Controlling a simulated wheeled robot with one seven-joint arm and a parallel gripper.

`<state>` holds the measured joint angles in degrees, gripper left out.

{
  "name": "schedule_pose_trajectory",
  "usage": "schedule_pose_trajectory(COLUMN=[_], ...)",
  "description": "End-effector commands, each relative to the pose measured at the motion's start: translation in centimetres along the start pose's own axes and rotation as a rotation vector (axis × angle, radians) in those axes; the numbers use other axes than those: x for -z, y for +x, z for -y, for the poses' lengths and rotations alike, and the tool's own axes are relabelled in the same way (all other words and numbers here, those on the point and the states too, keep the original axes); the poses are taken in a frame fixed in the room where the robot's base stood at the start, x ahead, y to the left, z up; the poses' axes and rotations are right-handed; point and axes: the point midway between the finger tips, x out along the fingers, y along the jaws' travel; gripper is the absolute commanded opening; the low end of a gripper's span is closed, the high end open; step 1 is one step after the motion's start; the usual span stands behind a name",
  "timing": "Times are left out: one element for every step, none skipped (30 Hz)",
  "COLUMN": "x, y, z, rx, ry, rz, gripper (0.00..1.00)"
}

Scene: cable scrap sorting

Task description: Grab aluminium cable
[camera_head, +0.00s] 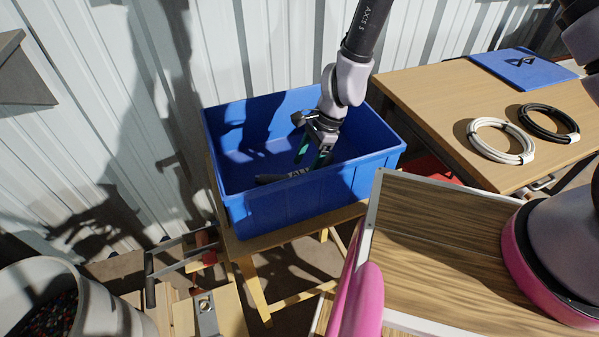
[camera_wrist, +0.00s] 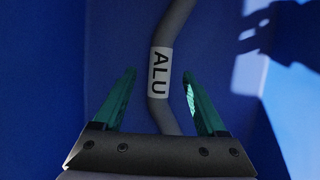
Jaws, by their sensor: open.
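The aluminium cable is a grey cable (camera_wrist: 175,30) with a white label (camera_wrist: 160,70) reading ALU. It lies inside the blue bin (camera_head: 275,207), and in the head view part of the cable (camera_head: 270,178) shows near the bin's front wall. My gripper (camera_head: 313,160) reaches down into the bin over the cable. In the wrist view my gripper (camera_wrist: 160,95) is open, with one green finger on each side of the cable and gaps on both sides. The cable's lower end is hidden behind the gripper body. I cannot tell the exact height between fingertips and cable.
The bin stands on a wooden stand (camera_head: 262,245). A wooden table (camera_head: 430,80) at the right holds a white cable coil (camera_head: 484,149), a black cable coil (camera_head: 570,137) and a blue board (camera_head: 520,65). A white container (camera_head: 110,312) stands at the lower left. The bin walls surround my gripper.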

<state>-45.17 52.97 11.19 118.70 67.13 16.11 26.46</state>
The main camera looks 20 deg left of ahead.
Motion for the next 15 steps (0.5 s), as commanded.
schedule_pose_trajectory(x=[0.1, 0.1, 0.1, 0.1, 0.1, 0.0, 0.0, 0.0, 0.0, 0.0, 0.0, 0.0, 0.0, 0.0, 0.0], y=[0.8, 1.2, 1.6, 1.8, 2.0, 2.1, 2.2, 2.2, 2.2, 2.2, 2.2, 2.2, 2.2, 2.2, 2.2], z=[0.0, -0.1, 0.0, 0.0, 0.0, 0.0, 0.0, 0.0, 0.0, 0.0, 0.0, 0.0, 0.0, 0.0, 0.0], rx=[-0.002, -0.002, -0.001, 0.0, -0.001, 0.0, 0.0, 0.0, 0.001, 0.001, 0.001, 0.001, 0.001, 0.001, 0.001], ry=[0.003, 0.003, 0.002, 0.001, 0.001, 0.001, 0.001, 0.001, 0.001, 0.001, 0.001, 0.0, 0.0, 0.0, 0.0], rz=[0.001, 0.001, 0.001, 0.0, 0.0, 0.0, 0.001, 0.0, 0.0, 0.0, 0.0, 0.0, 0.0, 0.0, 0.0], gripper=[0.74, 0.74, 0.74, 0.74, 0.74, 0.74, 0.74, 0.74, 0.74, 0.74, 0.74, 0.74, 0.7, 0.59, 0.44])
